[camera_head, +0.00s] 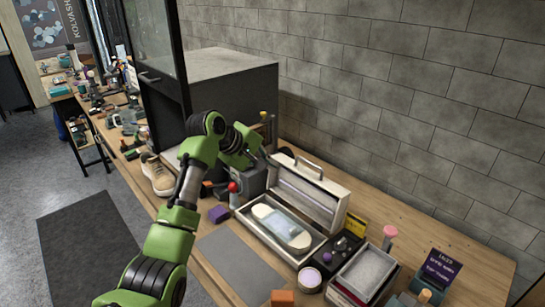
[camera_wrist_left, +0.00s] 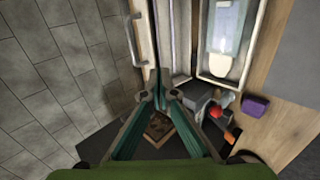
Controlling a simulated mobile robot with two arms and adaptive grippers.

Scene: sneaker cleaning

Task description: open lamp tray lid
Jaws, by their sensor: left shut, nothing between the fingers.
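The lamp tray (camera_head: 262,232) is a pale box near the wall, with a light oval pad (camera_head: 283,226) and a bluish translucent piece inside. Its lid (camera_head: 306,197) stands raised at the back, with a bar handle (camera_head: 306,164) along its top. The tray also shows at the top of the left wrist view (camera_wrist_left: 201,40), with the lid handle (camera_wrist_left: 142,40) beside it. My left gripper (camera_head: 270,159) is shut and empty at the left end of the lid. Its fingertips (camera_wrist_left: 160,97) are close to the lid's end; contact cannot be told. My right gripper is not in view.
A grey device with a red knob (camera_head: 233,187) stands left of the tray. A purple block (camera_head: 218,214) and a grey mat (camera_head: 238,262) lie in front. A dark open box (camera_head: 346,246) and a pink-topped bottle (camera_head: 389,236) stand to the right. A sneaker (camera_head: 157,174) sits further left.

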